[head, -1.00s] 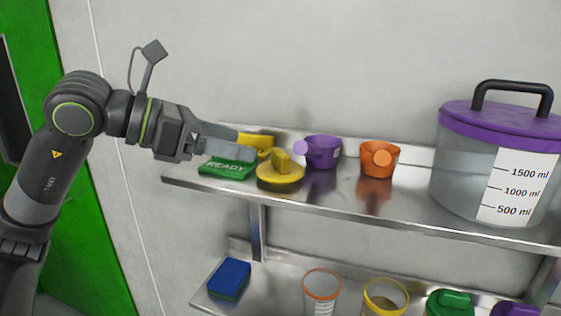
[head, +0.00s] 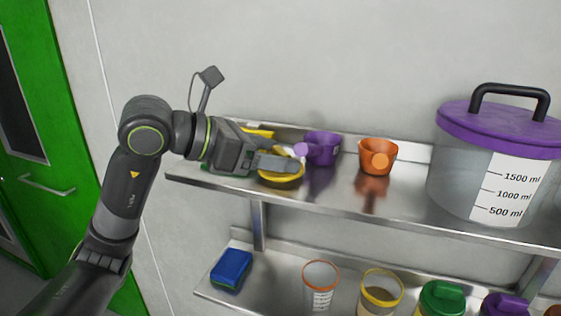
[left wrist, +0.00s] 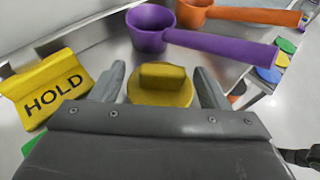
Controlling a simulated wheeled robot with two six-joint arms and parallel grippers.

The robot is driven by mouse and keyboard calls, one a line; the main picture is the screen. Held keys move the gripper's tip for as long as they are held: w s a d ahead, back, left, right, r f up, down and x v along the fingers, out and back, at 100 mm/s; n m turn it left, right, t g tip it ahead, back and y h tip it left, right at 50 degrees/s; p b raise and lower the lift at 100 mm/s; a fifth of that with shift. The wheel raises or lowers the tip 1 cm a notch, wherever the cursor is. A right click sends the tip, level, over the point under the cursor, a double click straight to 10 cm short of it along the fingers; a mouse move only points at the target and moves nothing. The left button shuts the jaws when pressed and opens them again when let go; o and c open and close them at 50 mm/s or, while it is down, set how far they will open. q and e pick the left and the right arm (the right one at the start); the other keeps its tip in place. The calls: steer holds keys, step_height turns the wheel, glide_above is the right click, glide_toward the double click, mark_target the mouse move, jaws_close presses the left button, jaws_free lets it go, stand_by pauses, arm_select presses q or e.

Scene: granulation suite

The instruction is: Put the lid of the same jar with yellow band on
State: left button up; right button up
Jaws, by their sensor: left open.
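The yellow lid (head: 284,179) lies on the upper shelf, partly hidden by my left gripper (head: 288,163) in the head view. In the left wrist view the lid (left wrist: 160,97) shows its raised bar handle. The open fingers of my left gripper (left wrist: 160,84) stand on either side of the handle, apart from it. The jar with the yellow band (head: 381,291) stands open on the lower shelf with brownish contents low inside.
A purple scoop (head: 322,149) and an orange scoop (head: 377,156) stand right of the lid, the purple handle close by. A yellow HOLD sign (left wrist: 45,90) is at left. A large purple-lidded container (head: 460,175) stands at right. An orange-banded jar (head: 320,286) neighbours the yellow-banded one.

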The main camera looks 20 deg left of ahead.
arm_select(q)
steer(key=shift+p+x, duration=0.5)
steer(key=shift+x, duration=1.35)
steer(key=shift+s+f, duration=0.1)
steer(key=shift+f, duration=0.05)
steer(key=shift+s, duration=0.1)
steer(key=c, duration=1.1)
